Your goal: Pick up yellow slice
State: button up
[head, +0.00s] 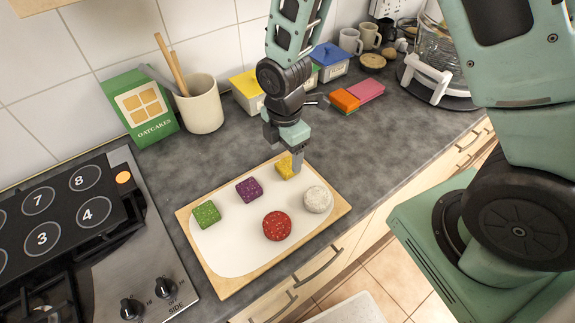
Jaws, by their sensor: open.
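The yellow slice (284,167) lies near the back right of the cutting board (191,235), partly hidden behind my gripper. My gripper (297,167) points down right beside it, at its right side in the picture. The gripper is open. I cannot tell whether a finger touches the slice, or whether the slice sits between the fingers.
On the board also lie a purple piece (249,190), a green piece (206,214), a red round piece (277,225) and a white round piece (318,200). A stove (90,235) is left. A utensil crock (201,106) and green box (140,107) stand behind.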

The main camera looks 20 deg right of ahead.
aim_at(286, 166)
jog(key=shift+w+d+f+p, duration=0.1)
jog(key=shift+f+p, duration=0.45)
jog(key=shift+f, duration=0.75)
jog(key=shift+w+d+f+p, duration=0.1)
jog(key=shift+f+p, duration=0.45)
jog(key=shift+f, duration=0.7)
jog(key=c, duration=1.1)
